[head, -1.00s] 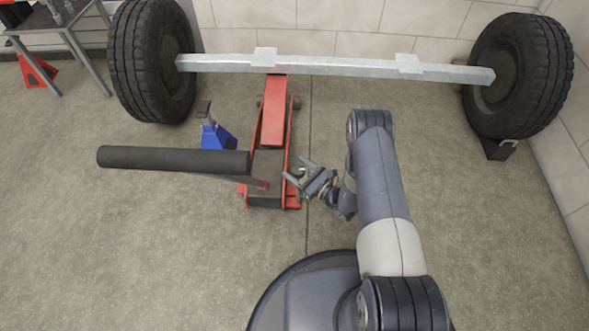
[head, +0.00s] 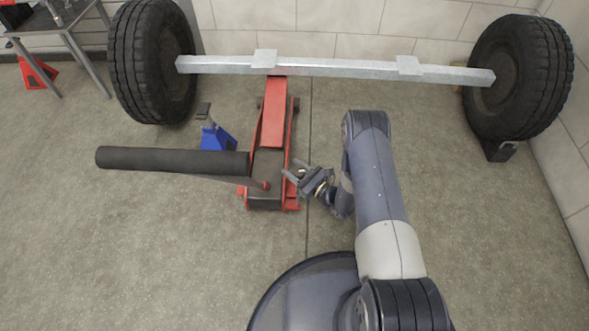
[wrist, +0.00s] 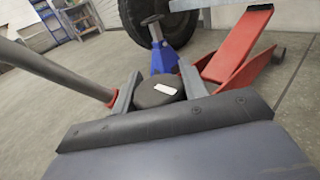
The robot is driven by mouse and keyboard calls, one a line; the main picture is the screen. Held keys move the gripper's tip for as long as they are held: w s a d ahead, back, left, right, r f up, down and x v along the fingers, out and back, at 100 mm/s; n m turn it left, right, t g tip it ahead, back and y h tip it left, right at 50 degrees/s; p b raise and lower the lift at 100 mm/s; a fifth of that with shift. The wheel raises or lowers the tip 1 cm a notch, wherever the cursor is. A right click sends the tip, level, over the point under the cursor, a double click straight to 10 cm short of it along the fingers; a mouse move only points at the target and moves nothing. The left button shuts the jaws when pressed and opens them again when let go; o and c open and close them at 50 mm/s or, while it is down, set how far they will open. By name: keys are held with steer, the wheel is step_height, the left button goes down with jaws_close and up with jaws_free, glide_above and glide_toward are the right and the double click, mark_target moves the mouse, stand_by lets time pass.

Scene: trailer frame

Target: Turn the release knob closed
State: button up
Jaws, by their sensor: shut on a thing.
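The release knob (wrist: 150,94) is a dark round knob with a white mark on its top, seen in the wrist view. My gripper (wrist: 158,88) has one finger on each side of it and is shut on it. In the head view my gripper (head: 296,171) is at the right side of the red floor jack (head: 273,118), near its lower end. The knob cannot be made out clearly there. The jack's red body also shows in the wrist view (wrist: 236,46). Its handle with a dark grip (head: 170,160) extends left over the floor.
A blue jack stand (head: 215,138) stands left of the jack. A grey axle beam (head: 335,67) with a left tire (head: 150,60) and a right tire (head: 520,75) spans behind. A metal table (head: 65,30) and a red stand (head: 38,73) are at upper left.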

steer(key=shift+m+t+h, duration=0.7)
steer(key=shift+t+h, duration=0.1)
steer(key=shift+w, duration=0.1)
steer(key=o, duration=1)
steer(key=shift+d, duration=0.1)
steer(key=p+v, duration=0.2)
steer(key=v, duration=0.8)
steer(key=shift+s+d, duration=0.2)
steer(key=shift+s, duration=0.2)
steer(key=b+x, duration=0.2)
steer(key=x, duration=0.9)
steer(key=shift+d+f, duration=0.1)
steer(key=shift+y, duration=0.3)
